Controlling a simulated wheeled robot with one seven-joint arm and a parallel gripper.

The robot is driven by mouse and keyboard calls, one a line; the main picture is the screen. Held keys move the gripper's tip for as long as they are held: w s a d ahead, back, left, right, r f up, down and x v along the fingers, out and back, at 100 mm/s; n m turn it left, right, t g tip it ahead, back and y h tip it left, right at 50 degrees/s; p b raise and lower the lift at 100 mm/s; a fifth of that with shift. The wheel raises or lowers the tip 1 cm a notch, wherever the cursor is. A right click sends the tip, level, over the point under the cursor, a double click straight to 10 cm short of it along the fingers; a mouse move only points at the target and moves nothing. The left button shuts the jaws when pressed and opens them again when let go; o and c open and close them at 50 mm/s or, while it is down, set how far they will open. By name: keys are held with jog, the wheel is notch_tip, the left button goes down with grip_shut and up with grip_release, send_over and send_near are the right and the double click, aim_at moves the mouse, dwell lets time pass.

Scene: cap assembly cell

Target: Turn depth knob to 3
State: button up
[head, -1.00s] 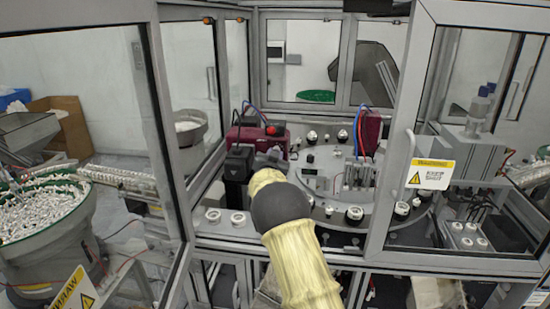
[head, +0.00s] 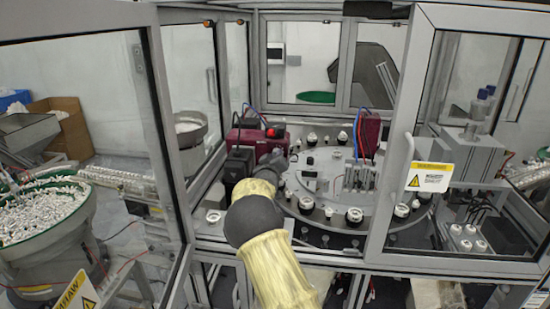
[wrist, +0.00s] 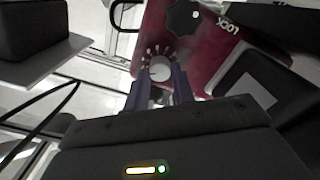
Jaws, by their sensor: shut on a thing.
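The depth knob (wrist: 160,68) is a small pale round knob with a ring of white marks on a dark red unit (wrist: 205,62). In the wrist view my gripper (wrist: 161,82) has its two fingers on either side of the knob, shut on it. The setting that the knob points at is too small to read. In the head view the red unit (head: 246,136) stands at the left inside the cell. My gripper (head: 273,158) is close in front of it, and my arm hides the knob there.
A black lobed knob (wrist: 183,15) sits beside the word LOCK on the same unit. A dark block (head: 238,163) stands just left of my gripper. A round table with several white-capped pieces (head: 354,215) lies to the right. Door frames flank the opening.

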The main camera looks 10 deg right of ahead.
jog(key=shift+n, duration=0.6)
jog(key=o, duration=1)
jog(key=b+v, duration=0.7)
jog(key=v, duration=1)
jog(key=shift+s, duration=0.2)
